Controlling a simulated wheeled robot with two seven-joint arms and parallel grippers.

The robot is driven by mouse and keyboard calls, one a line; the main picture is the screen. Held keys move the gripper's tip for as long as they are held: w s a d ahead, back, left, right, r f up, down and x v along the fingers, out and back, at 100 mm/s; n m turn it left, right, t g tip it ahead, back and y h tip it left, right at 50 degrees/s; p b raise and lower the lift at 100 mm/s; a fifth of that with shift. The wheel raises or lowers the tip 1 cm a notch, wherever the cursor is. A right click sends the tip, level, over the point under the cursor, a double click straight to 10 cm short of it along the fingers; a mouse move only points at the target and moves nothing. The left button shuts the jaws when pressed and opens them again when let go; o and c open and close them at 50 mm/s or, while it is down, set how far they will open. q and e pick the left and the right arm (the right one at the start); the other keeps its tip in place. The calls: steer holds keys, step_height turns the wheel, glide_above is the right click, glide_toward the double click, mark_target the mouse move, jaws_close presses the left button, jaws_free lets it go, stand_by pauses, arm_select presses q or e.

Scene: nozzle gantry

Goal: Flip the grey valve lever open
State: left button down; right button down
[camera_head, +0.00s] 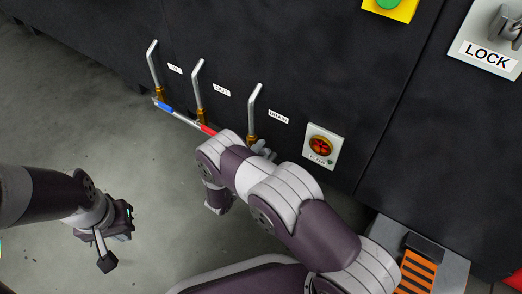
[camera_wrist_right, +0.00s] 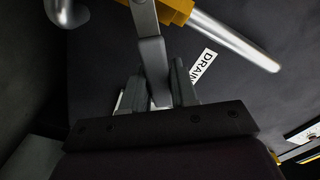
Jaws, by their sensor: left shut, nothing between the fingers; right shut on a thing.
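The grey valve lever (camera_wrist_right: 152,60) is a flat bar in the right wrist view. It hangs from the brass valve (camera_wrist_right: 174,10) on the pipe beside the DRAIN label (camera_wrist_right: 203,68). My right gripper (camera_wrist_right: 157,88) is shut on the lever's lower part, with a finger on each side. In the head view my right gripper (camera_head: 265,151) is at the foot of the DRAIN pipe (camera_head: 253,107), and my arm hides most of the lever. My left gripper (camera_head: 117,238) is shut and empty over the floor at the lower left.
A blue lever (camera_head: 165,107) and a red lever (camera_head: 208,130) sit on the two pipes to the left. A red and yellow FLOW indicator (camera_head: 321,147) is right of the DRAIN pipe. The dark cabinet wall (camera_head: 290,60) stands behind. Grey floor (camera_head: 60,110) at left is clear.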

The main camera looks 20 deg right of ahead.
steer(key=c, duration=1)
jaws_free()
steer(key=shift+o, duration=0.2)
steer(key=p+v, duration=0.5)
steer(key=v, duration=0.7)
steer(key=shift+s+a, duration=0.25)
steer(key=shift+a, duration=0.05)
